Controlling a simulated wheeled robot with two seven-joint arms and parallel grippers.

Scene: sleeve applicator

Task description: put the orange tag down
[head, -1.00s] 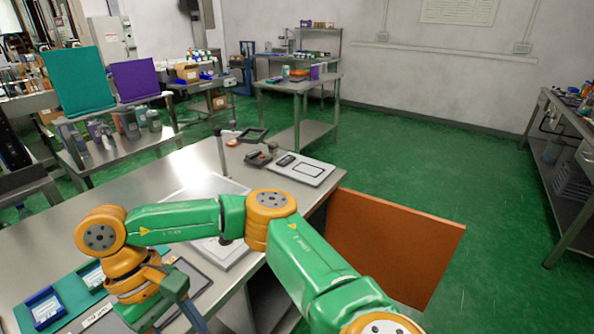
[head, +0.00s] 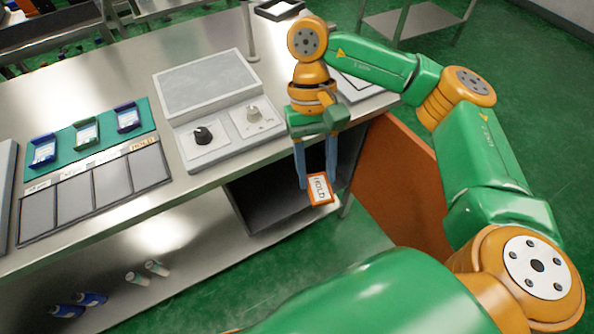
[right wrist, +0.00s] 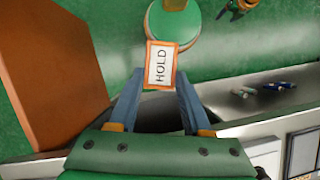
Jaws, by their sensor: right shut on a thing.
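The orange tag (head: 319,189) has an orange frame and a white face reading HOLD. My right gripper (head: 317,184) is shut on it and holds it in the air, just off the front edge of the steel table (head: 215,185). In the right wrist view the tag (right wrist: 160,65) sits between the tips of my right gripper (right wrist: 158,82), with its face toward the camera.
A grey device with two knobs (head: 206,103) stands on the table left of my gripper. Several bottles (head: 87,298) lie on the lower shelf. An orange panel (head: 395,185) is at the right.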

